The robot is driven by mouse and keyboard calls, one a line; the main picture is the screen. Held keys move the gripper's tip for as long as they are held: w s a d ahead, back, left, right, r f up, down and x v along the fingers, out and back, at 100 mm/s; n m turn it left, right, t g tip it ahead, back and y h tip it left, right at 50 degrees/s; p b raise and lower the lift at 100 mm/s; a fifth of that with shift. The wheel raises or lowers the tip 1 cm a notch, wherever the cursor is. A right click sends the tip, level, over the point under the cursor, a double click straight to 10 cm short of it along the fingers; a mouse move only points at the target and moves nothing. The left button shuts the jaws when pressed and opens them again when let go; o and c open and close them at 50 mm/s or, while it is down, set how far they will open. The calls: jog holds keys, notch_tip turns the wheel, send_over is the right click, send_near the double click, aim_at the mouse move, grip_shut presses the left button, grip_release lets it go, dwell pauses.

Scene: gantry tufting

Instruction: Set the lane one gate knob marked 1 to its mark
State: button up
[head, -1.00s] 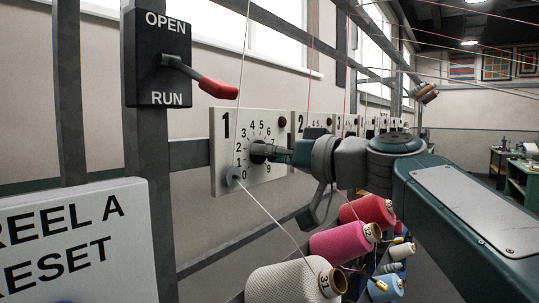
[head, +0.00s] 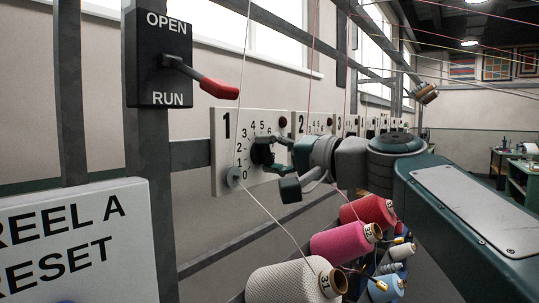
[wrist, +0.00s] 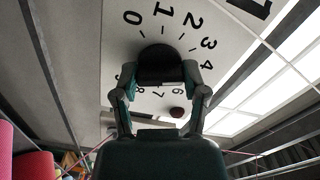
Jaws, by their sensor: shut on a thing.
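The lane one gate knob (head: 262,152) is a dark round knob on a white plate marked 1 (head: 222,178), with numbers in an arc around it. In the wrist view the knob (wrist: 160,62) sits between my two fingers. My gripper (head: 272,154) reaches it from the right, and its fingers are shut on it, one on each side. In the wrist view my gripper (wrist: 160,88) hides part of the dial. I cannot tell which number the knob points at.
A red-handled OPEN/RUN lever (head: 218,88) is at upper left, and a REEL A RESET panel (head: 75,240) at lower left. A thread crosses plate 1.

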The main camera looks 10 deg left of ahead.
jog(key=shift+w+f+m, duration=0.1)
jog(key=shift+f+m, duration=0.1)
jog(key=shift+m, duration=0.5)
jog(key=o, duration=1.2)
jog(key=shift+c, duration=0.2)
jog(key=shift+r, duration=0.1)
jog(key=shift+d, duration=0.15)
jog(key=v, duration=1.1)
jog(key=shift+d, duration=0.25)
